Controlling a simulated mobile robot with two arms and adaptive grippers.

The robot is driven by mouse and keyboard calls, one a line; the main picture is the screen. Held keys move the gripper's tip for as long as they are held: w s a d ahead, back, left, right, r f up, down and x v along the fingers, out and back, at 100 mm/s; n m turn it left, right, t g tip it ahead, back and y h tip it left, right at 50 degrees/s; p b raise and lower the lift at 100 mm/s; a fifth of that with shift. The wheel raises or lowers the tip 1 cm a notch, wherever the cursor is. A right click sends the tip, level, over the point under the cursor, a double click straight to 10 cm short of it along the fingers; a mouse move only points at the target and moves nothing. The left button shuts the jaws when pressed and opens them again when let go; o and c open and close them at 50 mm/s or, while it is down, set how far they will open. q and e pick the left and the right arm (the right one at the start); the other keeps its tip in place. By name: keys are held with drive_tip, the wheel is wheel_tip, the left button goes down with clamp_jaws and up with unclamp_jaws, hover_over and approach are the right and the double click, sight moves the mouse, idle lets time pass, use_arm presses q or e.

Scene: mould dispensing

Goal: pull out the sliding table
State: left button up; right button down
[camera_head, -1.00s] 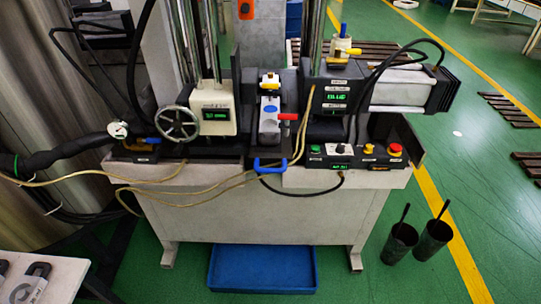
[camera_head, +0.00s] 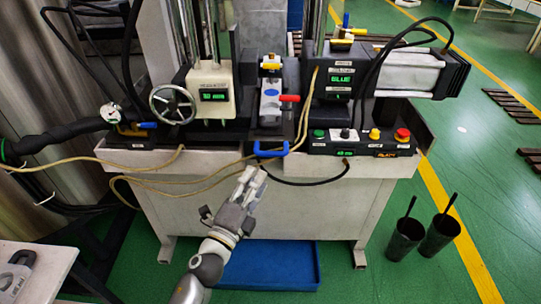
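The sliding table (camera_head: 268,130) is at the middle of the machine's front, with a blue handle (camera_head: 270,150) at its front edge. My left gripper (camera_head: 252,177) is in front of the machine, just below and slightly left of the handle in the picture, its fingers pointing up toward it. A gap shows between the fingertips and the handle. The two pale fingers look close together, and I cannot tell whether they are open or shut. Nothing shows between them. My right gripper is out of view.
Yellow cables (camera_head: 150,163) hang across the machine's front near my gripper, and a black cable (camera_head: 300,184) loops below the handle. A control box (camera_head: 360,142) with coloured buttons is to the right. A blue tray (camera_head: 285,265) lies on the floor underneath.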

sight(270, 154)
use_arm(q)
drive_tip(key=x, duration=1)
drive_tip(key=shift+w+f+p, duration=0.1)
drive_tip(key=shift+w+p, duration=0.05)
drive_tip(key=shift+p, duration=0.25)
clamp_jaws()
